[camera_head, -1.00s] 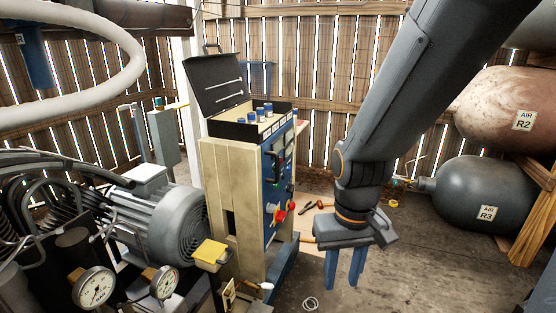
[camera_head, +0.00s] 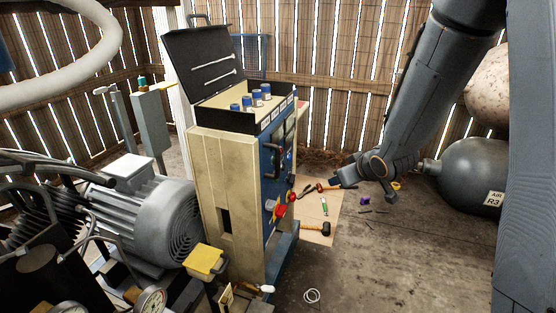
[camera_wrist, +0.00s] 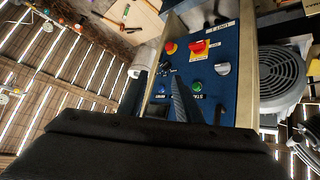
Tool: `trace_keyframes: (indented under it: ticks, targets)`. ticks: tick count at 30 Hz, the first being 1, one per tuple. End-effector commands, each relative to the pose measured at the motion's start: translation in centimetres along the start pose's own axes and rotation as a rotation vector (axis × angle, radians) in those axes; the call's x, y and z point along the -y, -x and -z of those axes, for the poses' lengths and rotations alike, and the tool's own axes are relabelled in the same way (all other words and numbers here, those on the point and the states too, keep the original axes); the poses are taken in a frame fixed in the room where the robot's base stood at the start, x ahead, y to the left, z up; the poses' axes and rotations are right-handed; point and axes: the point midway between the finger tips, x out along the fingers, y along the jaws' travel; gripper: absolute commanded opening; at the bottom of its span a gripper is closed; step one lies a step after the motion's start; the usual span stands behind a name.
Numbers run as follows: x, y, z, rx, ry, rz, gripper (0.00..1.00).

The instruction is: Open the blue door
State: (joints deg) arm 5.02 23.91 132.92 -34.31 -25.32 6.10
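The blue door (camera_head: 267,200) is the panel on the right face of the beige cabinet (camera_head: 232,190), seen at a steep angle and looking shut. It carries a grey bar handle (camera_head: 270,160), knobs and a red switch (camera_head: 279,209). In the wrist view the blue door (camera_wrist: 210,76) shows its red and yellow switch (camera_wrist: 200,47), a grey knob and a green button. My gripper (camera_head: 338,182) is right of the door and apart from it in the head view, pointing left. Its dark fingers stand apart in the wrist view (camera_wrist: 160,88), with nothing seen held between them.
A grey motor (camera_head: 150,222) and a yellow box (camera_head: 204,261) crowd the cabinet's left and front. Tools lie on a floor board (camera_head: 318,208) behind it. A grey air tank (camera_head: 470,175) stands at the right.

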Motion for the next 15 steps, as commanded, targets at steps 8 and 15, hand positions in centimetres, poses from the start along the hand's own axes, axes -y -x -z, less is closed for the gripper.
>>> trace_keyframes:
  ticks: [8,15]
  targets:
    - [5.6,-4.0,6.2,-0.472,0.125,0.327,0.31]
    - [9.5,-1.9,7.2,-0.730,0.120,0.582,0.31]
